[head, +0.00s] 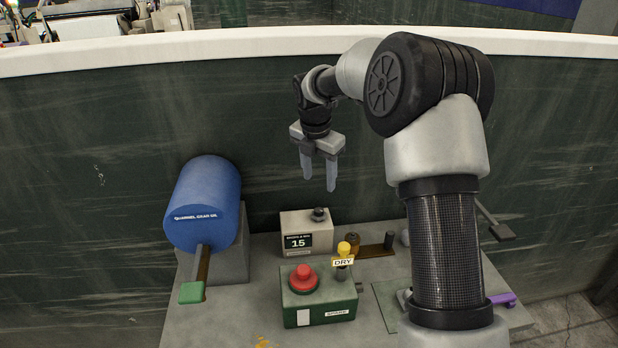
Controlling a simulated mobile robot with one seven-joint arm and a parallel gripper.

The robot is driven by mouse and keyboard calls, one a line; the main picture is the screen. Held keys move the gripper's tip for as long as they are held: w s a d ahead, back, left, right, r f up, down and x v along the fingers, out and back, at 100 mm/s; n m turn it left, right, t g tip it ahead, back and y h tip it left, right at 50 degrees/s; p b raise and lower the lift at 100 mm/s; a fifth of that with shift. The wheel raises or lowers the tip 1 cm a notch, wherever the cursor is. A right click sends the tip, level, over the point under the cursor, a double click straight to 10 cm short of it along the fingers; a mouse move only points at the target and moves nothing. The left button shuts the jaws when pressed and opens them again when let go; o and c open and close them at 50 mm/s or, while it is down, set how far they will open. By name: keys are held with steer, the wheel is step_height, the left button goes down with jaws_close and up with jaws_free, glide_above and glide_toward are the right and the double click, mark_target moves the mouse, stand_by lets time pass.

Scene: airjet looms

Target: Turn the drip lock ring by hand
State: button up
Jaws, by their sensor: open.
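My gripper (319,184) hangs open and empty, fingers pointing down, above the grey bench and apart from everything on it. I cannot tell for sure which part is the drip lock ring. A small yellow knob (344,248) stands on a fitting with a "DRY" tag (343,262). A round brown-brass piece (352,239) sits just behind it, partly hidden. Both are below my gripper and slightly right of it.
A beige box (309,232) displays "15" and has a dark knob. A green box with a red button (304,279) stands in front. A brass strip with a dark peg (389,241) lies right. A purple handle (503,299) is at the right edge. A dark wall (110,170) rises behind.

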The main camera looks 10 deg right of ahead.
mark_target(319, 210)
steer(key=w+f+n, duration=0.1)
steer(key=f, duration=0.1)
steer(key=w+f+n, duration=0.2)
steer(key=f, duration=0.1)
steer(key=w+f+n, duration=0.1)
steer(key=f, duration=0.2)
steer(key=shift+w+d+f+g, duration=0.2)
steer(key=shift+d+f+g, duration=0.05)
steer(key=shift+d+g, duration=0.05)
steer(key=shift+n, duration=0.3)
steer(key=f+b, duration=0.1)
steer(key=f, duration=0.1)
steer(key=f+b, duration=0.2)
steer(key=f, duration=0.1)
steer(key=w+f+b, duration=0.1)
steer(key=f+b, duration=0.1)
steer(key=f, duration=0.1)
steer(key=shift+d, duration=0.2)
steer(key=shift+r, duration=0.1)
steer(key=c, duration=0.7)
steer(key=shift+c, duration=0.2)
